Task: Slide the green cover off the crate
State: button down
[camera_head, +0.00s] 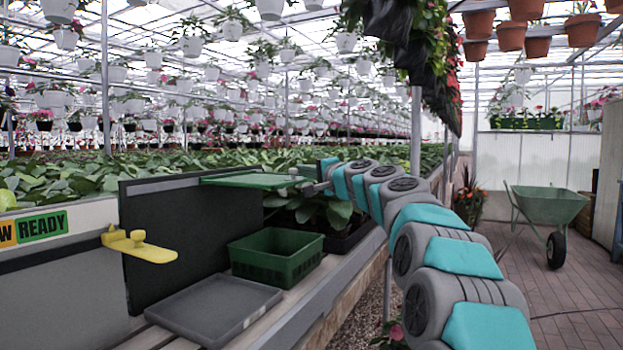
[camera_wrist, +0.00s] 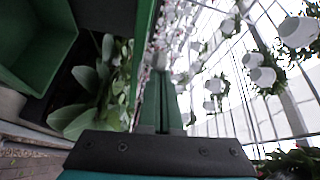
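The green cover (camera_head: 250,180) is a thin flat plate held level in the air, above and behind the crate and clear of it. My gripper (camera_head: 308,183) is at its right end and appears shut on it. In the wrist view the cover (camera_wrist: 145,45) shows as a narrow green strip seen nearly edge-on. The exact finger contact is hard to make out. The dark green crate (camera_head: 262,262) stands on the bench with its top open. Its inside also shows at the upper left of the wrist view (camera_wrist: 35,45).
A grey tray (camera_head: 215,308) lies on the bench in front of the crate. A tall dark panel (camera_head: 185,235) stands left of it, with a yellow lever (camera_head: 145,248) nearby. Leafy plants (camera_head: 322,208) sit behind the crate, below the cover. A wheelbarrow (camera_head: 548,204) stands right.

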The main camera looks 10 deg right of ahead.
jog(key=s+a+b, duration=0.3)
jog(key=s+a, duration=0.9)
jog(key=s, duration=0.4)
jog(key=shift+b, duration=0.3)
jog(key=shift+s, duration=0.1)
jog(key=shift+d, duration=0.1)
